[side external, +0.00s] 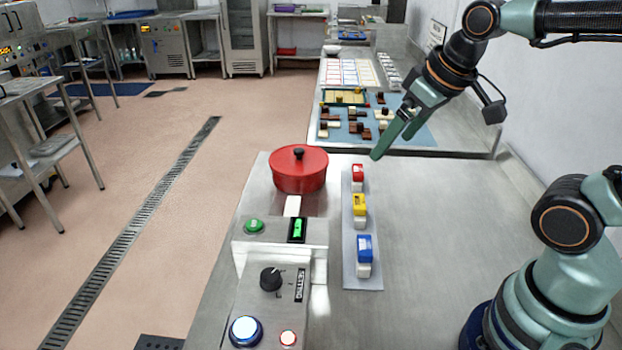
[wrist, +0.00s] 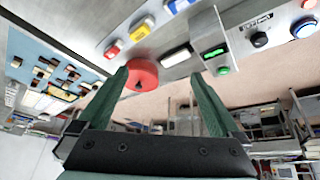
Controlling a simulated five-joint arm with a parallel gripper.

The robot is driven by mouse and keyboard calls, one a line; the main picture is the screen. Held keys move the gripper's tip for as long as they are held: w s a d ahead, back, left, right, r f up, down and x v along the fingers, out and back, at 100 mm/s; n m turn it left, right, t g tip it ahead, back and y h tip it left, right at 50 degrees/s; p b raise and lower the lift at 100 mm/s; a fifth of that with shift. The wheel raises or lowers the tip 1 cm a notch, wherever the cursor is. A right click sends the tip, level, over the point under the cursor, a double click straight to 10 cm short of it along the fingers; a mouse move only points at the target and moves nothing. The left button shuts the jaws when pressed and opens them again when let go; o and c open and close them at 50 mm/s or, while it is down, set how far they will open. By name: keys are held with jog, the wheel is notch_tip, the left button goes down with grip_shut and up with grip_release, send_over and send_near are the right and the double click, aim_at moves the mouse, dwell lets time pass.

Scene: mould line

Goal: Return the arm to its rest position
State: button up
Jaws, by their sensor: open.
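My gripper (side external: 392,136) is green with two long fingers, raised in the air over the far part of the steel counter (side external: 440,215). In the wrist view my gripper (wrist: 162,82) shows its two fingers spread apart with nothing between them. In the side view the fingertips appear right of the red pot (side external: 299,172) and clear of it. The pot also shows beyond the fingers in the wrist view (wrist: 143,79).
A grey strip (side external: 362,278) holds red (side external: 358,172), yellow (side external: 360,205) and blue (side external: 365,247) topped blocks. A control panel (side external: 258,308) stands at the front left. A blue mat (side external: 420,133) with several small pieces lies behind. The counter's right middle is clear.

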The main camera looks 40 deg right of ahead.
jog(key=shift+s+a+f+m, duration=0.3)
jog(key=shift+s+f, duration=0.15)
jog(key=shift+s, duration=0.2)
jog(key=shift+c, duration=0.3)
dwell(0.6)
